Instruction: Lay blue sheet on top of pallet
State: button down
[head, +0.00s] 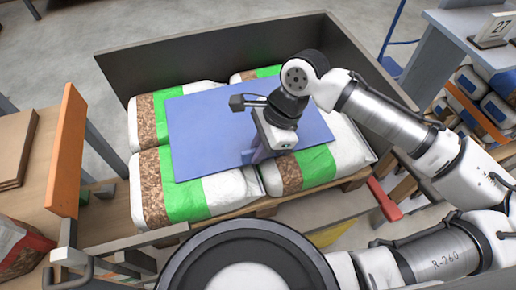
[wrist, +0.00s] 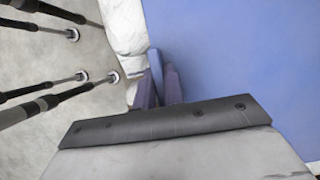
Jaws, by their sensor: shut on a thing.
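The blue sheet (head: 205,128) lies flat over several white, green and brown bags (head: 152,190) stacked on the wooden pallet (head: 275,205). My gripper (head: 254,157) is at the sheet's near edge, shut on it, with my wrist above the sheet. In the wrist view the sheet (wrist: 235,70) fills the right side, and my gripper's fingers (wrist: 160,88) are at its edge. Green ends of the bags stick out past the sheet on several sides. Whether the sheet touches all the bags under it I cannot tell.
A dark grey wall (head: 215,55) stands behind and to the right of the pallet. An orange panel (head: 68,150) stands at the left, beside a wooden table with brown boards (head: 14,148). A red bar (head: 384,200) is at the pallet's right front.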

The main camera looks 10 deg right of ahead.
jog(key=c, duration=1.5)
grip_release()
jog(key=shift+f, duration=0.1)
jog(key=p+v, duration=0.1)
jog(key=v, duration=1.1)
jog(key=shift+p, duration=0.4)
